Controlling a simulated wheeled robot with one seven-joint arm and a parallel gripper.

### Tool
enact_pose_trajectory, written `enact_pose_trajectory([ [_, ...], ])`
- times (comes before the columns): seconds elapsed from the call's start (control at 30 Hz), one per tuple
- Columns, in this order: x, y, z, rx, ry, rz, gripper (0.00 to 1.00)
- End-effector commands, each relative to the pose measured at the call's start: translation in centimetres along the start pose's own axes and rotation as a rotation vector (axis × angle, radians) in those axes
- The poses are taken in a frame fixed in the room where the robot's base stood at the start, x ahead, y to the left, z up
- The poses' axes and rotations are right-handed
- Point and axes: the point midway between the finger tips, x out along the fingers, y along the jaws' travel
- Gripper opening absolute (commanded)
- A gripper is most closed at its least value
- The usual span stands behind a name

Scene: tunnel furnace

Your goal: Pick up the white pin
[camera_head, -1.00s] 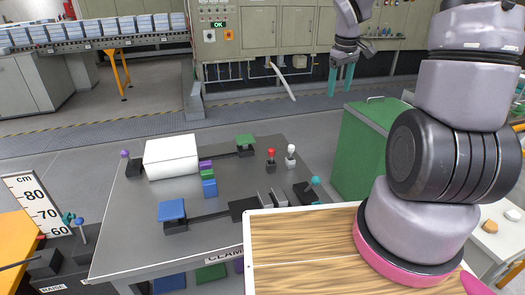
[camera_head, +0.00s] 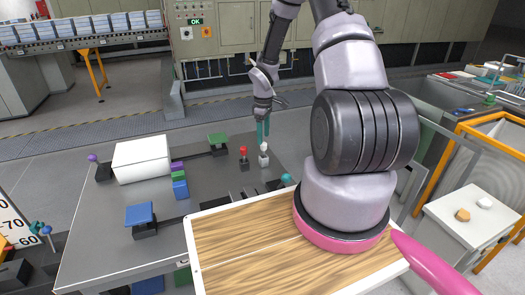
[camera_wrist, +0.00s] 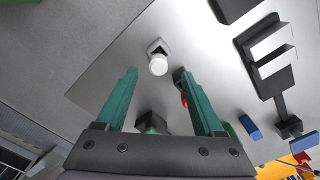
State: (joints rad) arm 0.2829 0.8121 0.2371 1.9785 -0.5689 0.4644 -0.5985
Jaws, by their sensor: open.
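The white pin (camera_head: 264,148) stands upright in a small grey holder on the grey table, at its right side. In the wrist view the white pin (camera_wrist: 158,65) shows from above, ahead of the fingertips and roughly between their lines. My gripper (camera_head: 263,130) is above the table, pointing down, just over or behind the pin in the head view. Its teal fingers also show in the wrist view (camera_wrist: 159,75), open and empty. I see no contact with the pin.
A red pin (camera_head: 243,153) stands in a dark holder close to the left of the white pin. A white block (camera_head: 141,159), small coloured blocks (camera_head: 179,181) and a blue-topped clamp (camera_head: 139,213) occupy the grey table (camera_head: 95,245). Open table lies in the middle.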

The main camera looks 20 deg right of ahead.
Motion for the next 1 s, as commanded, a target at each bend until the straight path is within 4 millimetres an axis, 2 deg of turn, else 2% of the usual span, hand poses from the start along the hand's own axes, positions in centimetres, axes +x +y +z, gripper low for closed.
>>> enact_pose_trajectory([
  [0.33, 4.5, 0.2, -0.1, 0.0, -0.002, -0.002, 0.69],
  [0.63, 5.2, 0.2, -0.1, 0.001, 0.0, 0.0, 0.69],
  [0.67, 5.2, 0.2, -0.1, 0.001, 0.0, 0.0, 0.66],
  [0.7, 5.2, 0.2, -0.1, 0.001, 0.0, 0.0, 0.5],
  [0.83, 5.2, 0.2, -0.1, 0.001, 0.0, 0.0, 0.01],
  [1.0, 5.2, 0.2, -0.1, 0.001, 0.0, 0.0, 0.0],
])
